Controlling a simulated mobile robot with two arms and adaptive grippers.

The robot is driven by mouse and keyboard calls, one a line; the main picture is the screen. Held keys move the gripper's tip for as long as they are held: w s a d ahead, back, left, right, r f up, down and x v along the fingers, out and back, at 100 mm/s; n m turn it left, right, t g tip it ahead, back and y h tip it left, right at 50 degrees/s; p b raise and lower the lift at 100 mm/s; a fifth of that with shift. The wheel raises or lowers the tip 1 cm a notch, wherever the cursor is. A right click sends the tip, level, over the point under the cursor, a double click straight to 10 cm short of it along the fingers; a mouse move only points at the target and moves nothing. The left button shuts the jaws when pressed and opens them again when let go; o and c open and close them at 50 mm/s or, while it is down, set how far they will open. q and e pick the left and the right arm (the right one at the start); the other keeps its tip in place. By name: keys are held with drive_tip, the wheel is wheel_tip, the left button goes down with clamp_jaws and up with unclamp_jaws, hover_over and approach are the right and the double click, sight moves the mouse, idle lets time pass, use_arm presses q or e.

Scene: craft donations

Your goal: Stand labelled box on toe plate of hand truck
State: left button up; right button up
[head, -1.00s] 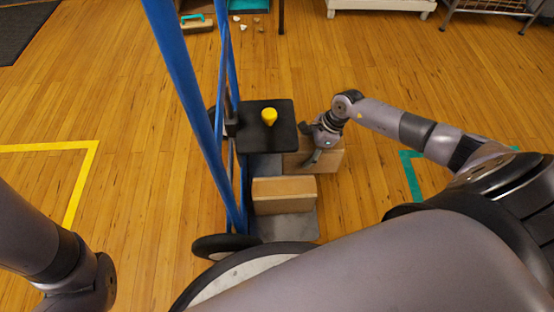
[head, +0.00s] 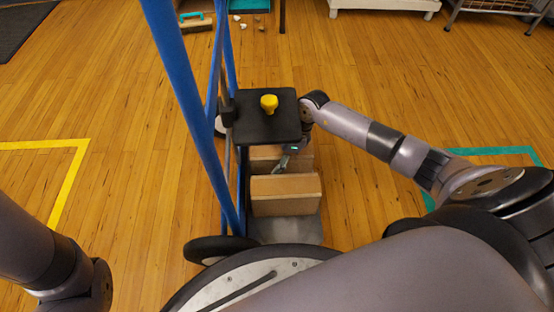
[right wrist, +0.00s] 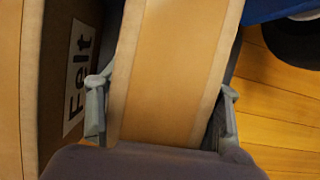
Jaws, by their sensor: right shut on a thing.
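The hand truck has a blue frame (head: 186,85) and a grey toe plate (head: 290,231). One tan box (head: 285,196) stands on the toe plate near the front. A second tan box (head: 262,154) is just behind it, partly under a black plate. My right gripper (head: 284,161) is shut on this second box, which fills the middle of the right wrist view (right wrist: 175,60) between the fingers. In that view, the neighbouring box at left bears a "Felt" label (right wrist: 80,75). Whether the held box touches the toe plate is hidden. My left gripper is out of view.
The black plate (head: 263,128) with a yellow knob (head: 269,103) juts from the truck above the held box. A wheel (head: 215,248) is at the front left. Yellow tape (head: 75,170) and teal tape (head: 490,151) mark open floor on either side.

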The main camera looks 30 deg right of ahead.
drive_tip(key=o, duration=1.5)
drive_tip(key=shift+o, duration=0.2)
drive_tip(key=shift+r, duration=0.1)
drive_tip(key=p+v, duration=0.5)
drive_tip(key=v, duration=0.2)
drive_tip(key=shift+s+d+r, duration=0.1)
drive_tip(key=shift+d+r, duration=0.05)
